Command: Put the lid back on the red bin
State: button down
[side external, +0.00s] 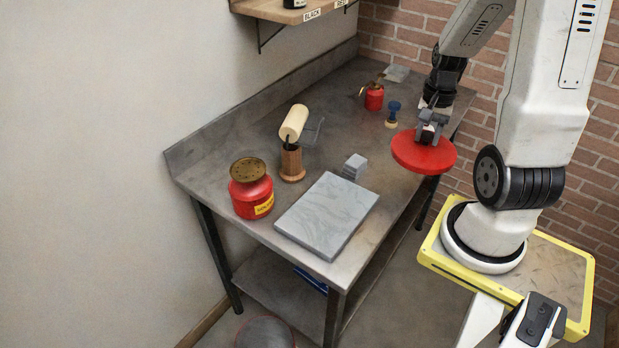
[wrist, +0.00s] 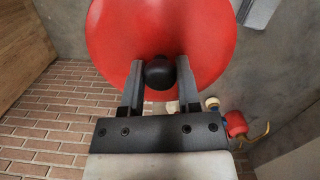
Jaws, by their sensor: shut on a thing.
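My gripper (side external: 431,128) is shut on the black knob (wrist: 160,73) of a round red lid. The red lid (side external: 424,156) hangs below my gripper, roughly level, at the right edge of the bench in the side view. In the wrist view the red lid (wrist: 160,28) fills the upper middle, with a finger on each side of the knob. A round container (side external: 265,333) stands on the floor at the bottom edge of the side view, partly cut off; I cannot tell its colour. A red can (side external: 251,195) with a brass top and yellow label stands on the bench.
The metal bench (side external: 240,130) holds a grey slab (side external: 327,214), a small block stack (side external: 355,166), a roller (side external: 294,123) in a wooden cup (side external: 291,163), a blue-handled stamp (side external: 393,112) and a red oil can (side external: 374,97). A wooden shelf (side external: 275,10) is above.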

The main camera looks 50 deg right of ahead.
aim_at(428, 133)
jog(key=shift+r, duration=0.15)
notch_tip(428, 133, up, 11)
jog(key=w+a+n+g, duration=0.1)
jog(key=w+a+n, duration=0.7)
jog(key=w+a, duration=0.75)
jog(key=s+a+n+h, duration=0.25)
jog(key=a+n, duration=0.75)
jog(key=a, duration=2.2)
notch_tip(428, 133, down, 42)
jog(key=shift+d+y, duration=0.3)
jog(key=shift+y, duration=0.15)
jog(key=shift+f, duration=0.35)
notch_tip(428, 133, down, 6)
